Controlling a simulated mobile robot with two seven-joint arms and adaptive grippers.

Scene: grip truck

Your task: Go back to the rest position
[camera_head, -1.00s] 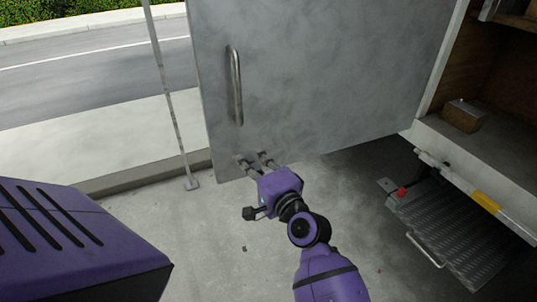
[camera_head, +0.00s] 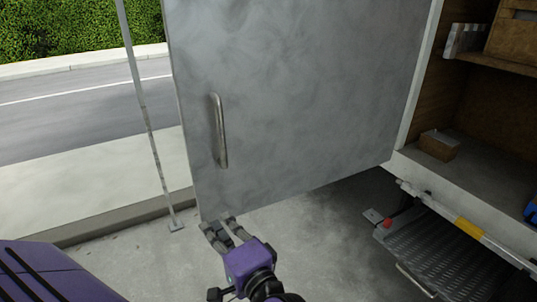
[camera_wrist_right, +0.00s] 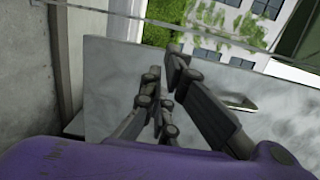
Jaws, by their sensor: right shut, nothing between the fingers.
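My right gripper (camera_head: 219,226) is shut and empty. In the head view it is just below the lower left corner of the open grey truck door (camera_head: 300,90), and I cannot tell whether it touches the door. The door's metal handle (camera_head: 218,131) is above the gripper and apart from it. In the right wrist view my gripper fingers (camera_wrist_right: 164,62) point toward the door panel (camera_wrist_right: 105,75), and the handle (camera_wrist_right: 238,103) shows to their right. My left gripper is not in view.
A metal pole (camera_head: 149,120) stands left of the door. The truck bed at right holds a small brown box (camera_head: 438,145). A ribbed metal step (camera_head: 450,262) juts out below the bed. The concrete ground (camera_head: 150,265) around my right arm is clear.

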